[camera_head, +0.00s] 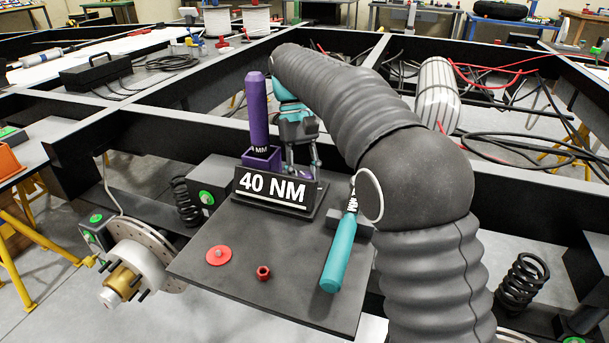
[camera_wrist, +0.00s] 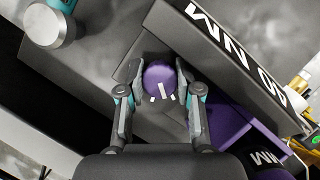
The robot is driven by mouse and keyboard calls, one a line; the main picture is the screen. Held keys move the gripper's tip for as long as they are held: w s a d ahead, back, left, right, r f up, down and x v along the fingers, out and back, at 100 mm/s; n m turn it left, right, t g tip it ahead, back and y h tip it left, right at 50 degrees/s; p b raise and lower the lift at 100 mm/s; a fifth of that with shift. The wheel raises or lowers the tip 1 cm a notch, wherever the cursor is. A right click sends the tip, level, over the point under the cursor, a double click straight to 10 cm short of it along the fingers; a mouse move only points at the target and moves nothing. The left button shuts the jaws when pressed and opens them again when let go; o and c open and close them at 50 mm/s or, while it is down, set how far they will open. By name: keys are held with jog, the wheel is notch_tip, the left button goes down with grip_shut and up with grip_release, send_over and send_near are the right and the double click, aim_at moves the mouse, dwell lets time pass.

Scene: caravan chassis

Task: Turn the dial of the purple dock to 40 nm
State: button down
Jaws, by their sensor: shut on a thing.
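The purple dock (camera_head: 262,158) stands on a dark plate behind a black sign (camera_head: 272,190) reading "40 NM". A purple tool (camera_head: 257,110) stands upright in it. In the wrist view, the dock (camera_wrist: 235,130) is at the lower right. Its round purple dial (camera_wrist: 157,76) has white marks on its face, with the longest line tilted slightly. My gripper (camera_wrist: 160,82) is shut on the dial, one finger on either side. In the head view, my gripper (camera_head: 303,165) points down behind the sign, right of the dock, and the dial is mostly hidden.
A teal tool (camera_head: 339,252) lies on the plate's right side. A red disc (camera_head: 219,255) and a red nut (camera_head: 263,272) lie at its front. My grey arm covers the right side. Black frame beams surround the plate; a brake disc (camera_head: 150,250) is at the lower left.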

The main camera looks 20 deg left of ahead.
jog(key=shift+n, duration=0.3)
dwell(0.4)
jog(key=c, duration=1.1)
grip_release()
jog(key=shift+o, duration=0.2)
